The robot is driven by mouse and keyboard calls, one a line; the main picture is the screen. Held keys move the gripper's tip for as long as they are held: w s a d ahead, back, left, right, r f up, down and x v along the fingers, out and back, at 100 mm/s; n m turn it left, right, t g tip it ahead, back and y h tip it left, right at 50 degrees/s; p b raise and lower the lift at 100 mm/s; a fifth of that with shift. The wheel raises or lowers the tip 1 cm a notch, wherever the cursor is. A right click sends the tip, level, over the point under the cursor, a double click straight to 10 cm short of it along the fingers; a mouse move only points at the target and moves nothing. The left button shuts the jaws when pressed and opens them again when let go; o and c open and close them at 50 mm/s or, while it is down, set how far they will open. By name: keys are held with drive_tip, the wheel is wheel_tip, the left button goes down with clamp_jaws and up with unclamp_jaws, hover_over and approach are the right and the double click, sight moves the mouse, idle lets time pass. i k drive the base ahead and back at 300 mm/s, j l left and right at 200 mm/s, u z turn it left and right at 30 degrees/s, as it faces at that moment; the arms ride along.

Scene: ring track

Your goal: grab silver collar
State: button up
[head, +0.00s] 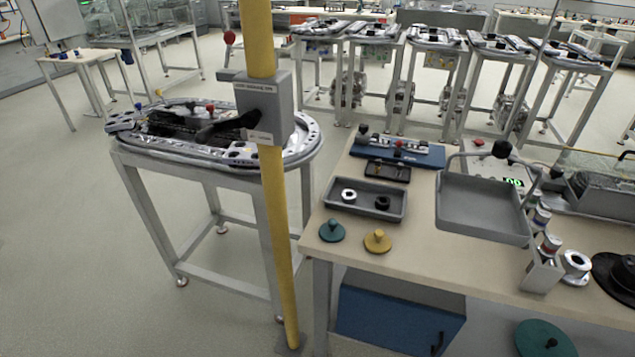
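A small silver-white ring (348,196), which looks like the silver collar, lies in the left part of a shallow grey tray (367,211) on the wooden workbench. A black ring (382,203) lies in the same tray to its right. A larger silver flanged ring (576,264) sits at the right of the bench, beside a small stand. My gripper is not in view, so its opening cannot be seen.
A yellow pole (273,200) with a grey box (264,105) stands left of the bench. Teal (332,231) and yellow (377,241) knobbed discs lie before the tray. A large grey pan (483,212) stands right. Open floor lies at left.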

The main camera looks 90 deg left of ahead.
sight(348, 196)
drive_tip(key=u, duration=2)
